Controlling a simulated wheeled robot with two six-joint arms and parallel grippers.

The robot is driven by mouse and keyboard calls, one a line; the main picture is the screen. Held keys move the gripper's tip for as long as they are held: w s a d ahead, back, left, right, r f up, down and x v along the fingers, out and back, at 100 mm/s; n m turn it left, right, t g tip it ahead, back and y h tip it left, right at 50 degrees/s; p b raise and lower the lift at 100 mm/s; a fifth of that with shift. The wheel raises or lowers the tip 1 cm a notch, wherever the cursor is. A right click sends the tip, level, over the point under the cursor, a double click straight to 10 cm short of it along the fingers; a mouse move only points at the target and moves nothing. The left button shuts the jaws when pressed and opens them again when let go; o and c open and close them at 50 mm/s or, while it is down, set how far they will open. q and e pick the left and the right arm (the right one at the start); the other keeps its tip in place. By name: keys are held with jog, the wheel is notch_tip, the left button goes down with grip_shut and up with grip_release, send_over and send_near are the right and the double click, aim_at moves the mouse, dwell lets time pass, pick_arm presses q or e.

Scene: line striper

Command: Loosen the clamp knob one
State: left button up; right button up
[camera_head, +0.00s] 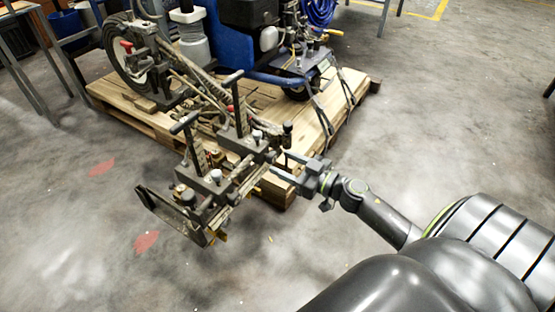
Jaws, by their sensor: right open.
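The line striper (222,75) stands on a wooden pallet, with its clamp and bracket assembly (205,188) reaching out past the near edge. Several small knobs show on this assembly: a pale knob (257,136) near the right end, a dark knob (287,128) beside it, and another pale knob (216,176) lower left. I cannot tell which is clamp knob one. My right gripper (279,162) is open, its fingers pointing left at the right end of the assembly, close to the knobs. Whether a finger touches anything cannot be told. My left gripper is not in view.
The wooden pallet (338,112) lies under the striper, with straps over its right side. Two upright handles (234,100) rise from the assembly near the gripper. Metal-legged tables stand at the left and top. The concrete floor (440,125) is clear at right.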

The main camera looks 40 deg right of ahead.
aim_at(270, 157)
jog(key=shift+x, duration=1.45)
jog(key=shift+c, duration=0.2)
jog(key=c, duration=0.9)
